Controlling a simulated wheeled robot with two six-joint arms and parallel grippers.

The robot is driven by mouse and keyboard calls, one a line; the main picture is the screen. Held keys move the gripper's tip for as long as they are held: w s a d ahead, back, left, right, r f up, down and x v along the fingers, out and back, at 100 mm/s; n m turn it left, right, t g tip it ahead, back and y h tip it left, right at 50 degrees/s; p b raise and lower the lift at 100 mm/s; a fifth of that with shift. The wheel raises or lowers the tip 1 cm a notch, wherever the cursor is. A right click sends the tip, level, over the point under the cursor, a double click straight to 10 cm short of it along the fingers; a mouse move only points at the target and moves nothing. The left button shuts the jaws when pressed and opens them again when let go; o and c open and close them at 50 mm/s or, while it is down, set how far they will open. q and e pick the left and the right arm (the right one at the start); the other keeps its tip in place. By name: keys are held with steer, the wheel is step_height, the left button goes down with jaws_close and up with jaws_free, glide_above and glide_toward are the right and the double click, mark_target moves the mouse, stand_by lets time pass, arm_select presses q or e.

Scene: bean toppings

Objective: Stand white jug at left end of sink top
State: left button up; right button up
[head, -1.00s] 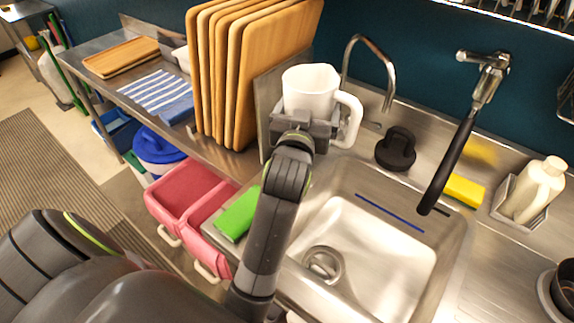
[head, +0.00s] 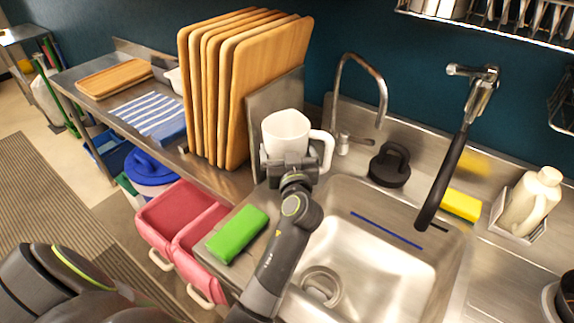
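The white jug (head: 287,132) is upright, its open mouth up and its handle to the right, over the back of the sink top's left end. My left gripper (head: 290,163) is shut on the jug's body from the near side. The gripper hides the jug's base, so I cannot tell whether it touches the surface. My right gripper is not in view.
A green sponge (head: 238,233) lies on the left strip, in front of the jug. Upright wooden boards (head: 262,75) stand close to the jug's left. A curved tap (head: 380,85) and black stopper (head: 389,165) are to its right. The basin (head: 375,255) is empty.

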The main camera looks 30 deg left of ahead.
arm_select(q)
steer(key=shift+f, duration=2)
steer(key=shift+f, duration=0.2)
steer(key=o, duration=0.7)
steer(key=shift+r, duration=0.1)
steer(key=shift+c, duration=0.2)
